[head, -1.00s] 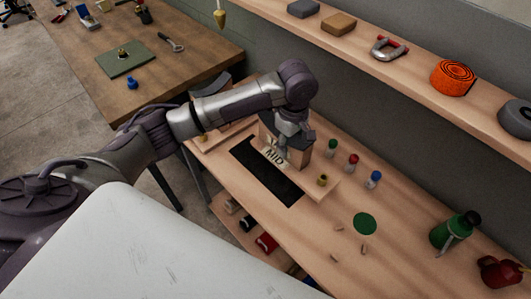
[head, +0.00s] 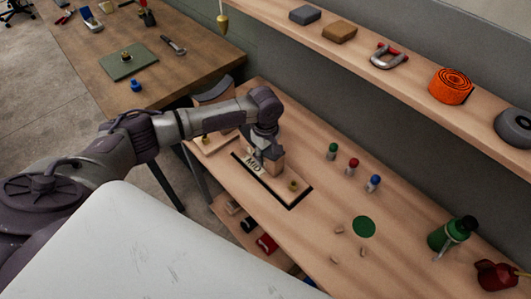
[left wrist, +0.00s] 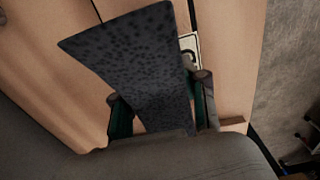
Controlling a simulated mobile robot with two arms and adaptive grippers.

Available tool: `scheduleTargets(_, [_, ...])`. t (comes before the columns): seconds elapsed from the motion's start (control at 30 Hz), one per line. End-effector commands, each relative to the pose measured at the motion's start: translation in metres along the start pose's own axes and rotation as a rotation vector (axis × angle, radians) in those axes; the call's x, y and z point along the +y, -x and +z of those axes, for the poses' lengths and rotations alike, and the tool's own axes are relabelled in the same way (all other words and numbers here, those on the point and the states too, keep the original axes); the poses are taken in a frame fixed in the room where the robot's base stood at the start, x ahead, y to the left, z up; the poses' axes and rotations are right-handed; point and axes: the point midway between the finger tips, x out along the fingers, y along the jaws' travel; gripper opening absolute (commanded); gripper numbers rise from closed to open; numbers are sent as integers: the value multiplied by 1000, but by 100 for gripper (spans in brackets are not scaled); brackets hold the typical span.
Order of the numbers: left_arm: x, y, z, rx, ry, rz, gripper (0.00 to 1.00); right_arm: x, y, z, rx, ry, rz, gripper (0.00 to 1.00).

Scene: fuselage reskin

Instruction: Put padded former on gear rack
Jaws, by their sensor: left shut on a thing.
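The padded former (head: 277,160) is a pale wooden block on a long base board marked MID, with a brass knob near its right end. Its dark speckled pad fills the middle of the left wrist view (left wrist: 135,60). My left gripper (head: 262,152) is shut on the former, and its two fingers show on either side of it in the left wrist view (left wrist: 163,110). The base board lies over the black rectangle (head: 294,204) on the bench, with only thin black edges showing. I cannot tell whether it touches down. No part is clearly identifiable as the gear rack. My right gripper is not in view.
Another grey-topped former (head: 214,91) stands at the bench's left end. A wall shelf (head: 420,80) runs above. A lower shelf holds several items.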

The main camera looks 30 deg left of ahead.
Motion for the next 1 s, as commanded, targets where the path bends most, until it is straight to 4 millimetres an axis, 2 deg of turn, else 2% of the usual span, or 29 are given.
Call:
scheduleTargets(0.2, [1, -1, 0, -1, 0, 2, 0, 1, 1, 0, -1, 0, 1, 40])
scheduleTargets(0.23, [0, -2, 0, -1, 0, 0, 45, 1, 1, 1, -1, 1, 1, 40])
scheduleTargets(0.37, [0, -2, 0, 0, 0, 0, 66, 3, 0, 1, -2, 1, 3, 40])
scheduleTargets(0.77, [0, 3, 0, 0, 1, 1, 68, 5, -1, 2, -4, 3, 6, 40])
scheduleTargets(0.87, [1, 16, 0, -2, 1, 3, 68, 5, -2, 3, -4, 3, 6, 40])
scheduleTargets(1.0, [1, 44, 0, -1, -1, 3, 68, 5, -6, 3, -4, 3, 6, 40])
